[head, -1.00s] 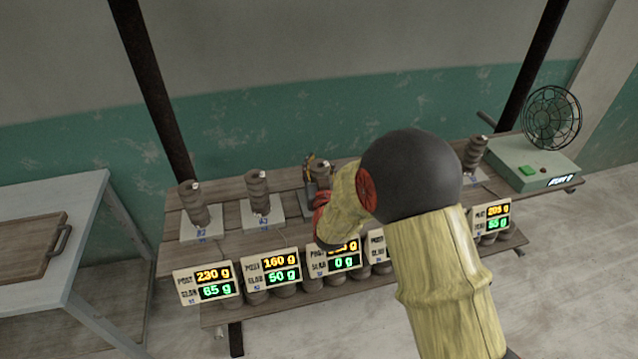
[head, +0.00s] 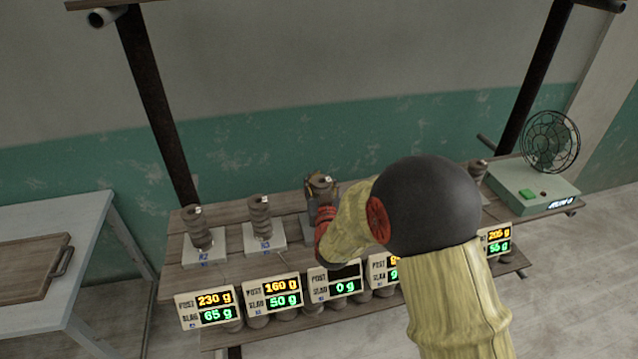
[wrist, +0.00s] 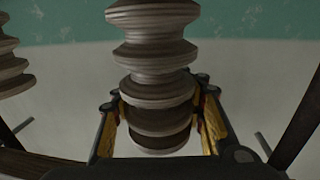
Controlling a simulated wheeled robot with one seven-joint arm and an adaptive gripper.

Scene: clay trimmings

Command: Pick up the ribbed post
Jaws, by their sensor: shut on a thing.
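The ribbed post (head: 322,184) is a grey-brown clay column with stacked ridges, third from the left on the wooden shelf. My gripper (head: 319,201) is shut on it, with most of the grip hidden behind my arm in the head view. In the wrist view the post (wrist: 155,60) stands upright, its lower ridges between the two yellow-padded fingers of the gripper (wrist: 158,122). A grey slab (head: 310,228) shows partly below it. I cannot tell whether the post's base is clear of the slab.
Two similar posts on pale slabs stand to the left (head: 260,217) (head: 198,232); another (head: 478,172) is at the right, partly hidden. Several weight displays (head: 336,283) line the shelf front; the middle one's upper line is dark, its lower reads 0 g. A caged fan (head: 550,142) stands right.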

